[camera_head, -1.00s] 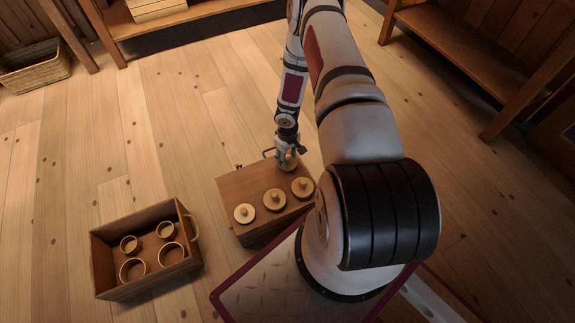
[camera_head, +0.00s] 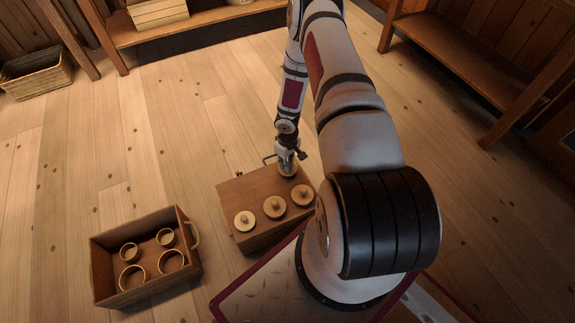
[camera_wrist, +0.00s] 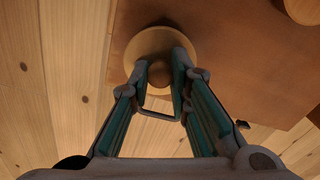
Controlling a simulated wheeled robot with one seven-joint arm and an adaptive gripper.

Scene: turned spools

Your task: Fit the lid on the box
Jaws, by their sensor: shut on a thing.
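My gripper (camera_head: 287,166) is at the far right corner of a brown wooden chest (camera_head: 240,186). In the wrist view its two fingers (camera_wrist: 161,66) are shut on the knob (camera_wrist: 160,74) of a round pale wooden lid (camera_wrist: 150,42). This lid (camera_head: 288,173) is at the chest top; I cannot tell whether it touches it. Three more knobbed lids lie in a row along the chest's near edge: left (camera_head: 244,222), middle (camera_head: 274,207) and right (camera_head: 302,196). Several open round boxes, one of them at the front right (camera_head: 171,262), stand in a wooden crate.
The crate (camera_head: 149,290) stands on the floor left of the chest, with a handle (camera_head: 193,234) on its right side. A shelf bench (camera_head: 200,25), a basket (camera_head: 37,75) and a right-hand bench (camera_head: 460,60) stand farther off. The floor between is clear.

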